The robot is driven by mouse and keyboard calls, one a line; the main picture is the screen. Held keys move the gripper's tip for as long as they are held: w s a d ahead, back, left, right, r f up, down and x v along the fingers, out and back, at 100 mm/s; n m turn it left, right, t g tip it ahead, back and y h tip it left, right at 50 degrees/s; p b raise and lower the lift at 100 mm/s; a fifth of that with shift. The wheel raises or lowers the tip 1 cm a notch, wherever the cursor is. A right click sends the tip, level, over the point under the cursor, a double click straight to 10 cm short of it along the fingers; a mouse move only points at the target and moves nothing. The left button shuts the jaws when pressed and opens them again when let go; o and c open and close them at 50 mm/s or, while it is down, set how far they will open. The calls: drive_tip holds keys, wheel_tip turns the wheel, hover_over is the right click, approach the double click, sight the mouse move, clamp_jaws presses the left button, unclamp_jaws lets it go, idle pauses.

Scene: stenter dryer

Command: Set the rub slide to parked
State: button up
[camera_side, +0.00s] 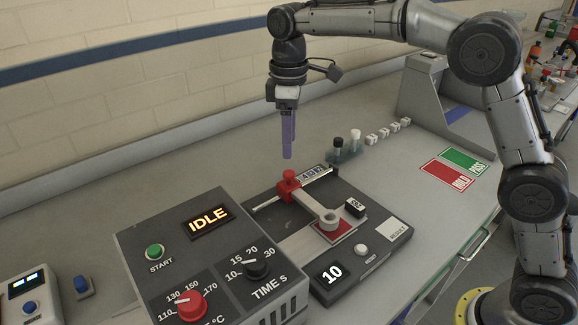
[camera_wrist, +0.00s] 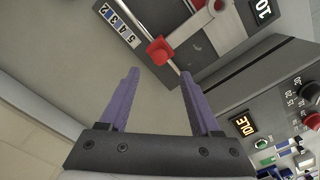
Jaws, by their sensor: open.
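The rub slide is a red knob and block (camera_side: 288,186) on a thin metal rail on the dark tester base. It stands between the rail's two ends. A pale arm (camera_side: 312,206) runs from it to a round head over a red pad. In the wrist view the red slide (camera_wrist: 160,51) shows just beyond the fingertips, beside a blue-and-white number strip (camera_wrist: 119,25). My gripper (camera_side: 288,156) is above the slide, pointing down, with its purple fingers apart and empty. It also shows in the wrist view (camera_wrist: 160,74). No "parked" label is legible.
The dryer control box (camera_side: 212,256) shows IDLE and stands in front of the tester. Small bottles (camera_side: 346,146) and white cubes (camera_side: 388,131) stand behind it. Red and green cards (camera_side: 447,175) lie to the right.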

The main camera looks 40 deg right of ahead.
sight(289, 173)
wheel_tip(289, 173, down, 8)
drive_tip(key=shift+r, duration=0.2)
clamp_jaws()
idle(0.4)
drive_tip(key=shift+r, duration=0.1)
idle(1.0)
